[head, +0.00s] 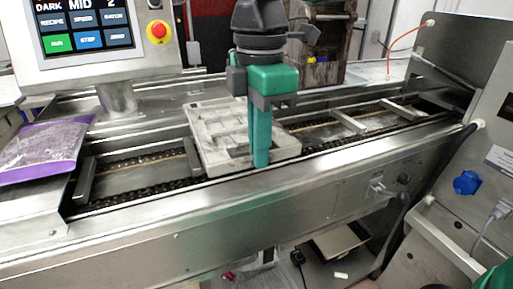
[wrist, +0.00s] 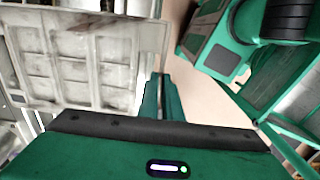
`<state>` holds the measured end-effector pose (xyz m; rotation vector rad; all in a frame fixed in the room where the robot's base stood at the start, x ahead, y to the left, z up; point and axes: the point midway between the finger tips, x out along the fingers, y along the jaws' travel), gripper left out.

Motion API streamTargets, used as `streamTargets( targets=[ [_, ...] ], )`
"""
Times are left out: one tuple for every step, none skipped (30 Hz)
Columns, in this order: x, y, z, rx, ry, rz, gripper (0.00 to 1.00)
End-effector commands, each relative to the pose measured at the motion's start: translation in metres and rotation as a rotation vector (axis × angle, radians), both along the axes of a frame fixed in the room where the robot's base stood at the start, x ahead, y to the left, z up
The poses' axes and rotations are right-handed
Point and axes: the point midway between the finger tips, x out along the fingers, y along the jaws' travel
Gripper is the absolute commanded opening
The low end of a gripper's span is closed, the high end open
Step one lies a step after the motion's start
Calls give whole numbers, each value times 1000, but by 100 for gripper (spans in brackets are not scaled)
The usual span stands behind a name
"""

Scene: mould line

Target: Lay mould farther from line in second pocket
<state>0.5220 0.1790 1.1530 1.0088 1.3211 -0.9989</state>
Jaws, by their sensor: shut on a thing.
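A pale grey mould (head: 205,131) with rectangular cavities and some dark smears is over the middle of the line (head: 140,178). My gripper (head: 261,160) points straight down at the mould's right side and is shut on its edge. In the wrist view the mould (wrist: 70,68) fills the upper left, beside my green fingers (wrist: 162,98). The mould looks roughly flat. I cannot tell whether it touches the chains or hangs just above them. It hides part of the line beneath. No second mould is clearly in view.
A control screen (head: 85,28) with a red stop button stands at the back left. A purple bag (head: 42,150) lies at the left. A steel housing (head: 440,62) closes the right end.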

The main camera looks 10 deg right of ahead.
Motion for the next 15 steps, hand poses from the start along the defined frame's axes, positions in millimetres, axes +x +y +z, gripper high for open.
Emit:
streamTargets(
  targets=[
    [5, -1, -1, 1, -1, -1, 0],
    [8, -2, -1, 1, -1, 0, 0],
    [12, -2, -1, 1, -1, -1, 0],
    [15, -3, -2, 1, -1, 0, 0],
    [18, -3, -2, 1, 0, 0, 0],
    [22, -4, -3, 1, 0, 1, 0],
    [25, -4, -3, 1, -1, 2, 0],
    [28, -5, -3, 1, -1, 2, 0],
    [32, -6, -4, 0, -1, 2, 0],
    [34, -6, -4, 1, -1, 3, 0],
    [37, -7, -5, 1, -1, 3, 0],
    [40, -7, -5, 0, 0, 3, 0],
    [43, -8, -5, 0, 0, 4, 0],
    [45, -8, -6, 0, 0, 4, 0],
    [47, -9, -6, 0, 0, 4, 0]
  ],
)
